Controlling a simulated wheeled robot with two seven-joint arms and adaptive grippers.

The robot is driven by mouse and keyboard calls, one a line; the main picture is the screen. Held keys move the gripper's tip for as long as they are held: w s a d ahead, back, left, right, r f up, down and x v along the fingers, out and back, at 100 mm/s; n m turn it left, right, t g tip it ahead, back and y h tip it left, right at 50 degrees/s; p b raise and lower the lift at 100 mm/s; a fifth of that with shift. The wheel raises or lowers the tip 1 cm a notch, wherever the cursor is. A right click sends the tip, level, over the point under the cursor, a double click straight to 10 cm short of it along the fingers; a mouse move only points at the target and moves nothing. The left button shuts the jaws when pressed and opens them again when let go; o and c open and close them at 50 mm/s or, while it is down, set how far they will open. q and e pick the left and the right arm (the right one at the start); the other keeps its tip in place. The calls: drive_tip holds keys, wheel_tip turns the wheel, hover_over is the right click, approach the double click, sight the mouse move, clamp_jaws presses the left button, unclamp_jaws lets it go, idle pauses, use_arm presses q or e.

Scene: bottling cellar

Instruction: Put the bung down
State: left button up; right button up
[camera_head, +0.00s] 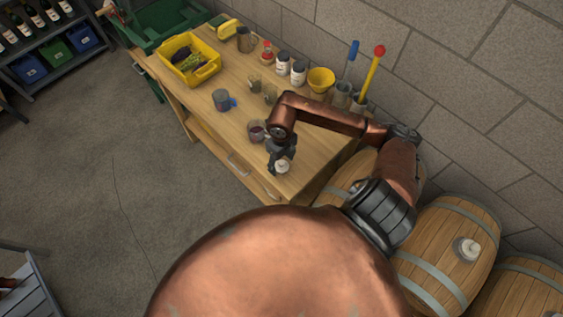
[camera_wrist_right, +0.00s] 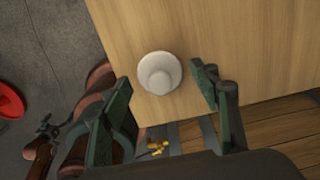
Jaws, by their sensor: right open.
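The white bung (camera_head: 282,168) stands near the front edge of the wooden table, at its near right end. In the right wrist view the bung (camera_wrist_right: 158,73) is a pale round piece with a smaller knob, apparently resting on the bare tabletop. My right gripper (camera_head: 279,161) is open just above the bung.
The table (camera_head: 315,143) also holds a glass of dark red liquid (camera_head: 257,131), a blue-grey mug (camera_head: 222,100), a yellow crate (camera_head: 190,60), jars and a yellow bowl (camera_head: 321,79). Barrels lie to the right; one (camera_head: 440,255) carries another white bung (camera_head: 468,248). Open floor lies left.

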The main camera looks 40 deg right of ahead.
sight(282, 162)
drive_tip(key=shift+r, duration=0.1)
wheel_tip(282, 162, up, 12)
idle(0.5)
